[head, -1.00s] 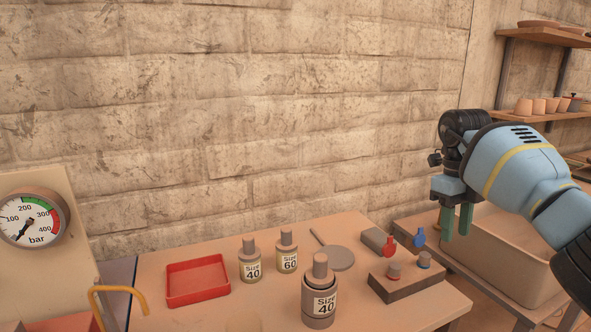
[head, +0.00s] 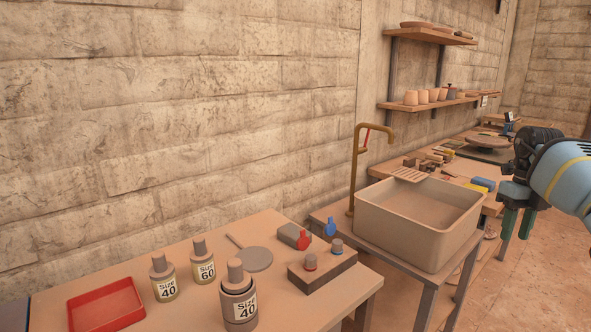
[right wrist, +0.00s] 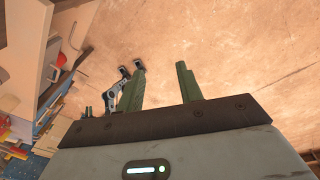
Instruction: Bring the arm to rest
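My right arm comes in from the right edge of the head view. Its gripper (head: 517,222) hangs with green fingers pointing down, to the right of the sink basin and apart from it. In the right wrist view the two fingers (right wrist: 160,85) stand well apart with nothing between them, over the brown floor (right wrist: 245,50). My left gripper does not show in the head view, and I cannot make it out in the right wrist view.
A stone sink (head: 420,225) with a brass tap (head: 354,170) stands left of the gripper. Open floor (head: 555,270) lies below the gripper.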

